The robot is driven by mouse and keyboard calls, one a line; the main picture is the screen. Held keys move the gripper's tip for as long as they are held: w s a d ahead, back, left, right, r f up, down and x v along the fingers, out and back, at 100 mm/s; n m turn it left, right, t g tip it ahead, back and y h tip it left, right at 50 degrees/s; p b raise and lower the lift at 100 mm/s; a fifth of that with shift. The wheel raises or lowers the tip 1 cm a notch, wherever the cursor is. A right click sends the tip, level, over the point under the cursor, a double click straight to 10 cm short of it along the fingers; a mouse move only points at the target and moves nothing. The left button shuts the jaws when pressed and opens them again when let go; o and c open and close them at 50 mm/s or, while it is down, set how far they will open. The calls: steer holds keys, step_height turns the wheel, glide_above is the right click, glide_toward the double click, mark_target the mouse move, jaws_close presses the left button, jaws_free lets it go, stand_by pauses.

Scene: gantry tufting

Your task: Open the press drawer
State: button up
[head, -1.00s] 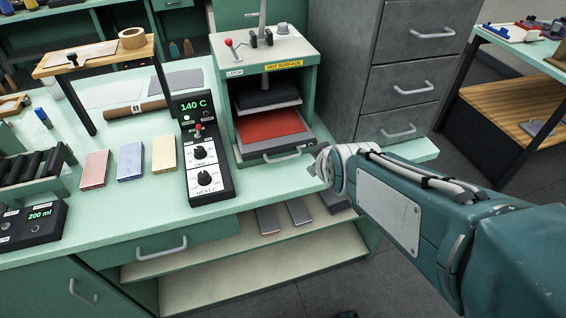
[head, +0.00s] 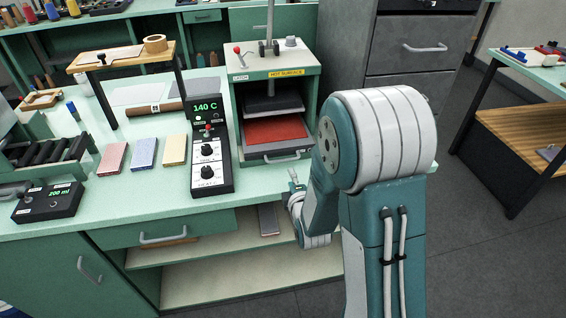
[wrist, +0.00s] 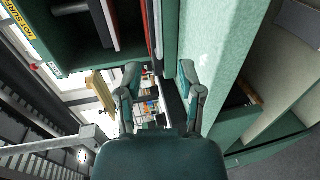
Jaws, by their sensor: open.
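The green press (head: 291,90) with the yellow "HOT SURFACE" label stands on the bench. Its drawer (head: 268,155) is at the bottom, a dark front with a light bar handle (head: 283,157) and a red pad (head: 273,131) behind it. The drawer front sits about level with the press front. My gripper (head: 294,178) is low in front of the drawer's right part, apparently apart from the handle. In the wrist view my gripper (wrist: 158,82) has its fingers spread with nothing between them. The press (wrist: 75,45) shows at upper left there; I cannot make out the handle.
A control box (head: 208,150) reading 140 C stands left of the press. Coloured blocks (head: 143,153) and a low wooden stand (head: 122,58) are further left. A grey drawer cabinet (head: 412,60) is behind at right. An open shelf (head: 230,285) lies under the bench edge.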

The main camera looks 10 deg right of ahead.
mark_target(283, 161)
steer(key=w, duration=0.3)
steer(key=w+f, duration=0.1)
steer(key=w, duration=0.2)
steer(key=w+f, duration=0.1)
steer(key=w, duration=0.2)
steer(key=shift+w, duration=0.2)
steer(key=shift+w+a, duration=0.1)
steer(key=shift+w, duration=0.35)
jaws_close()
